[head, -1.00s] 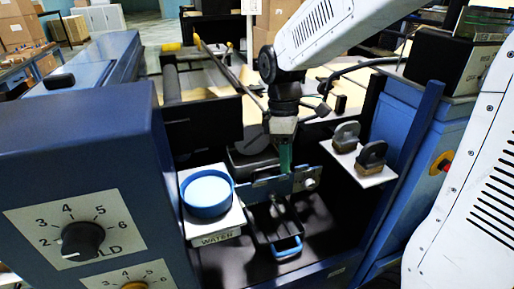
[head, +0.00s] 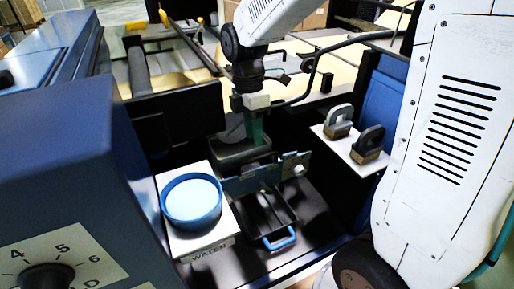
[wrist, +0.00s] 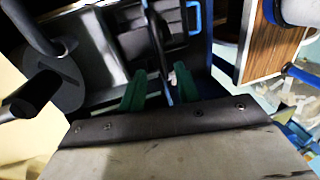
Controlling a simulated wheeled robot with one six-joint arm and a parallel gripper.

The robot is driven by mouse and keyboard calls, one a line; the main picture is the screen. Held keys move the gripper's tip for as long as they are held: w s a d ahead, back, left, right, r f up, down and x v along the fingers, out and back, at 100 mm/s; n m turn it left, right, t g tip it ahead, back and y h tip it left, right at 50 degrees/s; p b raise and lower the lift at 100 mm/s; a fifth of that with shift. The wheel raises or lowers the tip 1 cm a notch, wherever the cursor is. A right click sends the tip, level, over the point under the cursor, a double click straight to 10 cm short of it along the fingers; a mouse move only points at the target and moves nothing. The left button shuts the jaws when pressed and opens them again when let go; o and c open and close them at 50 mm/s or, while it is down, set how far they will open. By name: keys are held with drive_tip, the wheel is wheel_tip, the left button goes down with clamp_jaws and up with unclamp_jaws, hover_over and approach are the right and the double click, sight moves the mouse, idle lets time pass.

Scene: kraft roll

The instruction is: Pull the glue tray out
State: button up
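The glue tray (head: 262,222) is a dark, shallow tray with a blue loop handle (head: 279,242) at its near end. It lies low in the dark bay, partly behind a blue plate (head: 240,187) with a pale knob. In the wrist view the blue handle (wrist: 194,16) shows at the top. My gripper (head: 256,136) has green fingers and hangs above and behind the plate, apart from the handle. In the wrist view my gripper (wrist: 160,88) has its fingers apart, with no held object visible between them.
A blue water bowl (head: 192,201) stands on a white block left of the tray. A blue cabinet with a dial (head: 48,278) fills the left. The floor around the handle is clear.

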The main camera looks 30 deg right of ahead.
drive_tip(key=f, duration=0.2)
drive_tip(key=s+f, duration=0.1)
drive_tip(key=f, duration=0.2)
drive_tip(key=shift+f, duration=0.15)
drive_tip(key=shift+d, duration=0.1)
clamp_jaws()
